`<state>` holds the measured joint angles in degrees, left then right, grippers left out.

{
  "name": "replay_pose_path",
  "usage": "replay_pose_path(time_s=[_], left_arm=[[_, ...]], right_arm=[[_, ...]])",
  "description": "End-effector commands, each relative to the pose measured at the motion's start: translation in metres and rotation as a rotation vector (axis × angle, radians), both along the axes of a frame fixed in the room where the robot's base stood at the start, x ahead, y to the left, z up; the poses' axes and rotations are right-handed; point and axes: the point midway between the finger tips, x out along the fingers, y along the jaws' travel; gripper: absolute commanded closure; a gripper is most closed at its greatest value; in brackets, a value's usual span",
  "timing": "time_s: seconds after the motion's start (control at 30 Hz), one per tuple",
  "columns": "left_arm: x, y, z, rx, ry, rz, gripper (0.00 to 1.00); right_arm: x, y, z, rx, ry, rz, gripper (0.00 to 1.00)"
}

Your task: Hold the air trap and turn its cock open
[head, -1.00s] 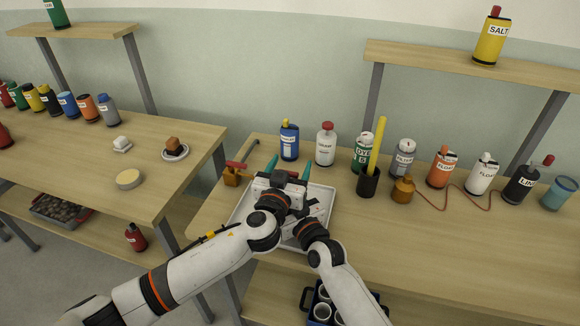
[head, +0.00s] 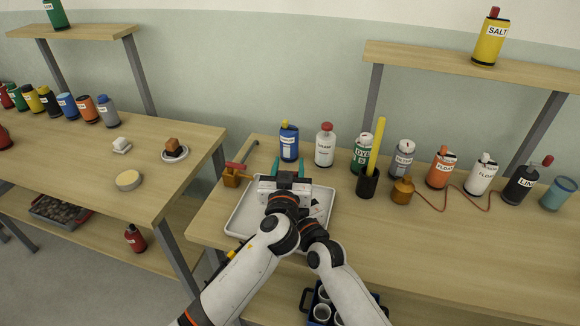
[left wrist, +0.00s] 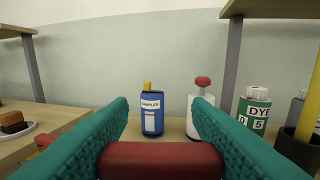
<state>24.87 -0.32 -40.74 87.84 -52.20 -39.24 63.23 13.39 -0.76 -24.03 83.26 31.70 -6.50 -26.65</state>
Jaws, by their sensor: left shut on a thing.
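My left gripper (head: 288,165) has teal fingers and is over the far edge of the white tray (head: 238,222). In the left wrist view its fingers close on the ends of a dark red cylinder (left wrist: 160,160), which looks like part of the air trap. In the head view my gripper hides this cylinder, and no cock can be made out on it. My right arm ends beside the left wrist, above the tray. Its fingers are hidden, so its opening cannot be seen.
An orange-brown block with a red bar (head: 236,174) stands left of the tray. Behind are a blue bottle (head: 289,143), a white bottle with red cap (head: 325,146) and a green DYE bottle (head: 361,155). A black cup (head: 367,184) holds a yellow rod. The bench front right is clear.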

Motion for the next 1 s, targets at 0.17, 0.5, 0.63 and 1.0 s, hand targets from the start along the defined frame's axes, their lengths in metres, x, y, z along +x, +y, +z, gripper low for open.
replay_pose_path(time_s=[0.17,0.5,0.63,1.0], left_arm=[[0.0008,-0.0003,0.0027,-0.001,-0.003,0.069,0.78],[0.0009,0.0011,0.0022,0.002,-0.002,0.079,0.78],[0.001,0.0012,0.0016,0.002,-0.001,0.079,0.34],[-0.0042,0.0017,-0.0009,0.002,0.003,0.08,0.33]], right_arm=[[-0.0012,0.0012,-0.0026,-0.006,0.004,0.003,0.74],[-0.0009,0.0005,-0.0026,-0.006,0.004,0.002,0.74],[-0.0008,0.0003,-0.0025,-0.006,0.003,0.001,0.74],[-0.0005,-0.0004,-0.0022,-0.004,0.003,0.0,0.74]])
